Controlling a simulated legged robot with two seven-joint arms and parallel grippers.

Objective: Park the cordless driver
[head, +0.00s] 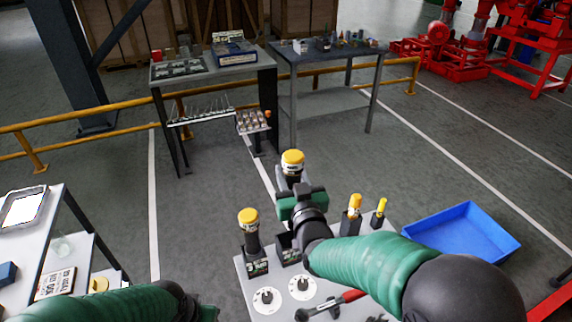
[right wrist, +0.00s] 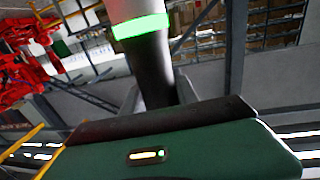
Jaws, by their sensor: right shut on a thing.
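My right gripper (head: 296,190) is shut on a yellow-capped driver (head: 292,162) with a dark body and a pale label band. It holds the driver roughly upright over the far edge of the grey table (head: 250,288). The gripper hides the driver's lower part. A black holder (head: 286,250) stands on the table just below the gripper, partly hidden by my arm, and looks empty. A similar yellow-capped driver (head: 249,230) stands in a black holder to its left. The right wrist view shows the green gripper housing (right wrist: 170,150). My left arm shows at the bottom left, its fingertips out of frame.
Two smaller yellow-topped tools (head: 352,215) stand right of my wrist. White dials (head: 302,288) and a red-handled tool (head: 338,303) lie at the table front. A blue bin (head: 460,242) is at right. A side table (head: 30,250) is at left, with open floor behind.

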